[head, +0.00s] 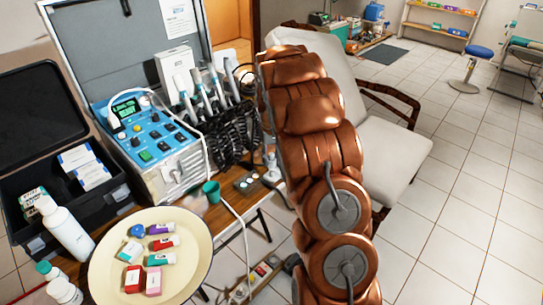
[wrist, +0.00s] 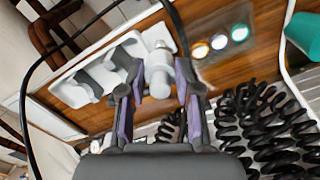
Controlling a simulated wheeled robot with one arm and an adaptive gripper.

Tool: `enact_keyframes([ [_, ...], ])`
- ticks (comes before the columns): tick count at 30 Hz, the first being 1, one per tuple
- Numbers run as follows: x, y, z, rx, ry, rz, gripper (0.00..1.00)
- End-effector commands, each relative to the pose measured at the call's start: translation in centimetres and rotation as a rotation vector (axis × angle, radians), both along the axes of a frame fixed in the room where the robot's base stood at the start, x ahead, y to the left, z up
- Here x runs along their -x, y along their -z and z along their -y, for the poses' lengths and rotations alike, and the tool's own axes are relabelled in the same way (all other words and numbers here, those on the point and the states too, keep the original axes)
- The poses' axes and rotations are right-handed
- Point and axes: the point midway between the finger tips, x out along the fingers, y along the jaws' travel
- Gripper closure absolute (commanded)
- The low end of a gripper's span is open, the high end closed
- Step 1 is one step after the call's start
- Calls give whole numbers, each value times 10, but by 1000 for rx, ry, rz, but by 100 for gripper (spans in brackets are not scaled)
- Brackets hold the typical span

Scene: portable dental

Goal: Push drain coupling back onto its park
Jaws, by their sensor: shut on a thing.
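My gripper (wrist: 156,98) shows in the wrist view, its two purple-padded fingers on either side of a pale grey-white cylindrical piece, which I take to be the drain coupling (wrist: 160,76). The gripper is shut on it. A white holder with grey cradles (wrist: 98,76) lies directly left of the coupling on the wood surface. I cannot tell which part is the park, or whether the coupling is seated. In the head view my brown arm hides the gripper; a pale upright piece (head: 271,164) shows just left of the arm.
A teal cup (head: 211,191) stands near the table edge; it also shows in the wrist view (wrist: 304,34). Black coiled hoses (head: 235,130) hang beside the blue control unit (head: 150,130). A cream tray (head: 190,270) holds small boxes. A dark cable crosses the wrist view's left side.

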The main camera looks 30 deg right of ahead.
Motion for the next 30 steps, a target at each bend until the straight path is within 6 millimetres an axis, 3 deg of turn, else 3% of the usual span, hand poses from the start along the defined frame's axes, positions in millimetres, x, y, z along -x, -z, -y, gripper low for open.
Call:
enact_keyframes([
  [30, 0, 7, -1, 0, 0, 0, 100],
])
